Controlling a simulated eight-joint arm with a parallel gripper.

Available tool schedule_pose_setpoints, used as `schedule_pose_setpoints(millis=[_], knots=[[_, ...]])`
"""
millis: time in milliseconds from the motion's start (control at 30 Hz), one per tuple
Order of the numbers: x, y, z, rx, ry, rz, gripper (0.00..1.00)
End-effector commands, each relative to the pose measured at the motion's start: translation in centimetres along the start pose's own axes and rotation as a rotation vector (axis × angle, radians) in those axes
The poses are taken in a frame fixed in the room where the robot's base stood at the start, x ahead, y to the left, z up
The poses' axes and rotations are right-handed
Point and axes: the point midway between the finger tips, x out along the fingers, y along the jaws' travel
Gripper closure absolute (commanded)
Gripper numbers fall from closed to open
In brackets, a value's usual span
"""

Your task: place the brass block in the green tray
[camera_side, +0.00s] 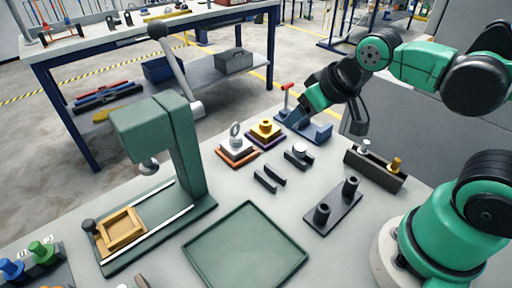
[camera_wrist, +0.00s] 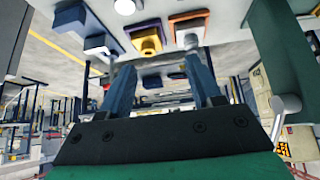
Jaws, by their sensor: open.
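The brass block (camera_side: 265,129) is yellow with a round knob and sits on a dark purple-edged base on the bench, behind the tray. It also shows in the wrist view (camera_wrist: 146,40), ahead of the fingertips and apart from them. The green tray (camera_side: 247,207) lies flat and empty at the front middle of the bench. My gripper (camera_side: 297,116) is beside the block, to its right in the side view. Its fingers stand apart and empty in the wrist view (camera_wrist: 159,72). The fingertips are hard to make out in the side view.
A silver ringed block (camera_side: 236,147) on an orange-edged base stands left of the brass one. A green press (camera_side: 185,140) rises at left. A blue-grey fixture with a red handle (camera_side: 286,92) is close to my gripper. A dark rack (camera_side: 374,172) stands at right.

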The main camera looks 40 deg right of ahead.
Motion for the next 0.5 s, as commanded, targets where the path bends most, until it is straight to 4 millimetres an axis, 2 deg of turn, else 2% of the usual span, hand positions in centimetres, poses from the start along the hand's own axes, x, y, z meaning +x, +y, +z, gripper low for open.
schedule_pose_setpoints(millis=[267,500], knots=[[4.0,0.6,-3.0,0.151,-0.039,0.252,0.42],[8.6,0.3,-4.8,0.333,0.089,0.509,0.42]])
